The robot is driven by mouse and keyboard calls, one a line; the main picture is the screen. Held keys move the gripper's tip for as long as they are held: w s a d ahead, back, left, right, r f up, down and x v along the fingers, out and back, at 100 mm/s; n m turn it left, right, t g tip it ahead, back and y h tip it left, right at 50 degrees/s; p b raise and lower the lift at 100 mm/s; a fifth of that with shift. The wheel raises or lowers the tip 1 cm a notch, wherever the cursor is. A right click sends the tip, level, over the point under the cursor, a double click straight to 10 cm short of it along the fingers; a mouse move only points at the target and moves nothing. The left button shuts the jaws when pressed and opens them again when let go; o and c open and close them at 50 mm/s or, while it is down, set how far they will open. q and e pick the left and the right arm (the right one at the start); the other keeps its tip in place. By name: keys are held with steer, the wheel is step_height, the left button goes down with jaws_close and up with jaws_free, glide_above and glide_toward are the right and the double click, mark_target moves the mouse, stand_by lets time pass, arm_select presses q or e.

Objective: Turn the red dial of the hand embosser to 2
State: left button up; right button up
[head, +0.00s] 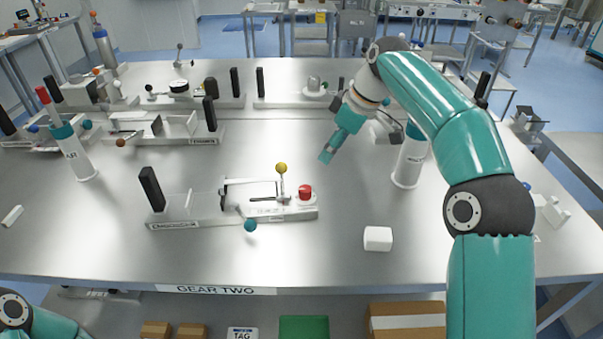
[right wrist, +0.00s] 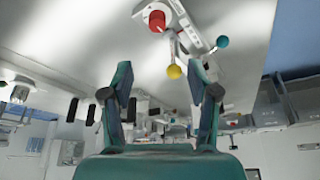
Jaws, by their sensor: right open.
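The hand embosser (head: 180,218) sits on the front middle of the metal table, with a black upright handle at its left end. Its red dial (head: 305,192) is at the right end, beside a lever with a yellow ball (head: 281,168) and a teal ball (head: 250,225). The dial's numbers are too small to read. My right gripper (head: 326,156) is above the table, up and to the right of the dial, apart from it. In the right wrist view its two fingers (right wrist: 160,95) are open and empty, with the red dial (right wrist: 157,20) beyond them. My left gripper is not seen.
White bottles with teal tops stand at the right (head: 408,160) and left (head: 77,155). Several other devices fill the back and left, including one with a black handle (head: 209,113). The table between embosser and right bottle is clear.

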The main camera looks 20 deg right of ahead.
glide_toward(306, 189)
steer(key=x, duration=0.9)
steer(key=shift+f, duration=0.25)
steer(key=c, duration=1)
steer(key=shift+d, duration=0.25)
jaws_close()
steer(key=shift+a, duration=0.15)
steer(key=shift+a+b, duration=0.15)
steer(key=shift+b, duration=0.15)
